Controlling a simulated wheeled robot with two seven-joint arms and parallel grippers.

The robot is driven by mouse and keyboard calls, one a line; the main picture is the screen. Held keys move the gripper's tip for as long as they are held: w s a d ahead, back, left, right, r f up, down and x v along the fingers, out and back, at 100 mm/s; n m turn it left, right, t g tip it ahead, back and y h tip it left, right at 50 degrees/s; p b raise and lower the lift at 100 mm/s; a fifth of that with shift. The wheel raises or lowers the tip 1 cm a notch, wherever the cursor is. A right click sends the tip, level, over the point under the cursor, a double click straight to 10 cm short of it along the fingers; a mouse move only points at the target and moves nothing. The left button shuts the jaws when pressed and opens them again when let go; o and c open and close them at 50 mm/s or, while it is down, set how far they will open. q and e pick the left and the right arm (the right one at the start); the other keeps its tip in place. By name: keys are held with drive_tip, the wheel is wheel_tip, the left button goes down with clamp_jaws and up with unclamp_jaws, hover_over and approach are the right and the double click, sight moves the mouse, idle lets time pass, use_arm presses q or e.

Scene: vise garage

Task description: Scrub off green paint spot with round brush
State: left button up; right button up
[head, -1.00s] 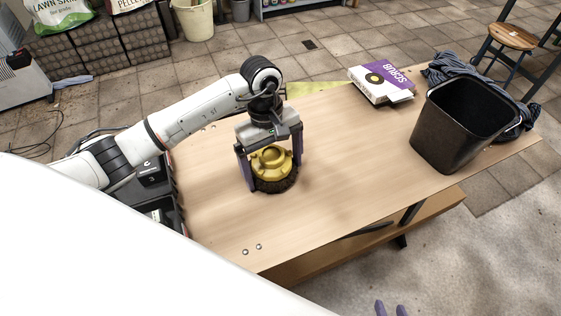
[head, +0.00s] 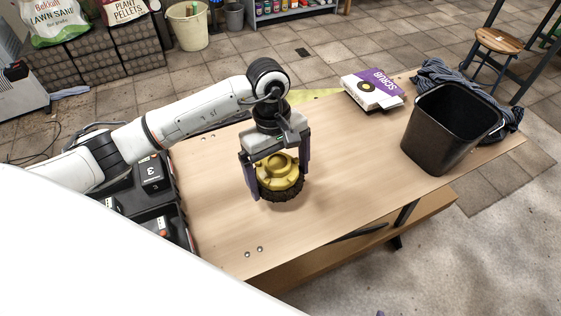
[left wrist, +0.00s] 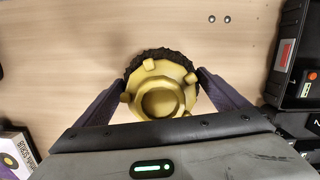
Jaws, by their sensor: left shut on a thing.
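The round brush has a yellow hub (head: 279,166) and a dark bristle ring; it also shows in the left wrist view (left wrist: 160,98). My left gripper (head: 281,184) is shut on the brush, with one purple finger on each side, seen in the left wrist view too (left wrist: 160,80). The brush is upright, bristles down, at or just above the wooden table (head: 350,190); I cannot tell whether it touches. No green paint spot shows on the visible tabletop; any area under the brush is hidden. Only a tiny tip of my right gripper (head: 380,313) shows at the bottom edge.
A black bin (head: 437,145) stands at the table's right, with a dark blue-grey cloth (head: 455,75) behind it. A purple and white SCRUB box (head: 372,90) lies at the far edge. Black cases (head: 150,205) stand at the left end. The table's middle is clear.

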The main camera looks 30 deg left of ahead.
sight(279, 163)
use_arm(q)
drive_tip(key=shift+r+p, duration=0.6)
drive_tip(key=shift+r, duration=0.85)
drive_tip(key=shift+r, duration=0.1)
drive_tip(key=r+m, duration=0.2)
drive_tip(key=s+r+m, duration=0.1)
drive_tip(key=r+m, duration=0.1)
drive_tip(key=r, duration=0.1)
drive_tip(key=s+r+m, duration=0.1)
drive_tip(key=r+m, duration=0.1)
drive_tip(key=shift+r+y, duration=0.2)
drive_tip(key=shift+y, duration=0.2)
drive_tip(key=s+a+r+m, duration=0.1)
drive_tip(key=s+r+m, duration=0.3)
drive_tip(key=m, duration=0.2)
drive_tip(key=shift+s+a+r+g+y, duration=0.3)
drive_tip(key=shift+s+r+g+y, duration=0.05)
drive_tip(key=shift+r+g+y, duration=0.05)
